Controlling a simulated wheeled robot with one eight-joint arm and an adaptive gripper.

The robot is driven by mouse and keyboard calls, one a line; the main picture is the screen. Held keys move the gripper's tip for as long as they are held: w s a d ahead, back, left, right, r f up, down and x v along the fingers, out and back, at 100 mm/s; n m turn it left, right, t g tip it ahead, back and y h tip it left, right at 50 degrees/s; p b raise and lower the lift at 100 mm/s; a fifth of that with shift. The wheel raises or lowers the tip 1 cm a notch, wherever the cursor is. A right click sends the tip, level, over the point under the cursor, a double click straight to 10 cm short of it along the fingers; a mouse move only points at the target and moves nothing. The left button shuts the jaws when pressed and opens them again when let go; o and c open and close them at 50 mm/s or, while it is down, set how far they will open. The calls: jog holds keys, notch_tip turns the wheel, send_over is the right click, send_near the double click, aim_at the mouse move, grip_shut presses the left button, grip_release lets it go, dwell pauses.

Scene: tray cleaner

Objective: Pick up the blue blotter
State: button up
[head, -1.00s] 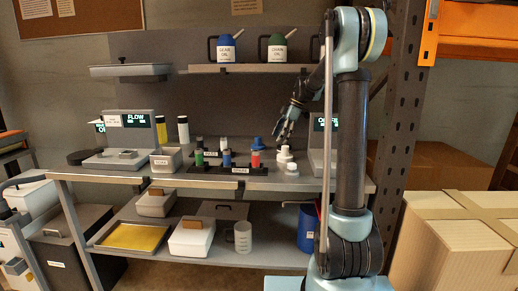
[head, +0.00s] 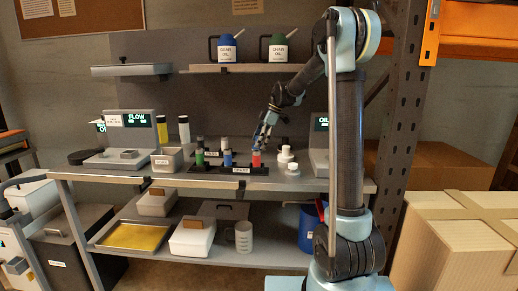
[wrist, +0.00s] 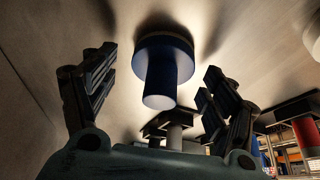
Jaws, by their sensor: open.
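The blue blotter (wrist: 163,75) shows in the wrist view as a round blue base with a narrower cylindrical grip, on the pale worktop. My gripper (head: 266,135) is open over the back of the worktop. In the wrist view its two dark fingers stand left and right of the blotter, with clear gaps on both sides, and they do not touch it. In the head view the fingers largely cover the blotter, and only bits of blue show there.
A black rack (head: 228,169) with coloured vials stands left of and in front of my gripper. White stacked pieces (head: 286,157) and a display unit (head: 320,152) stand to the right. The upper shelf (head: 200,70) with oil cans is above.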

jog(key=shift+a+f, duration=0.15)
jog(key=shift+f, duration=0.2)
jog(key=c, duration=1.1)
jog(key=shift+c, duration=0.2)
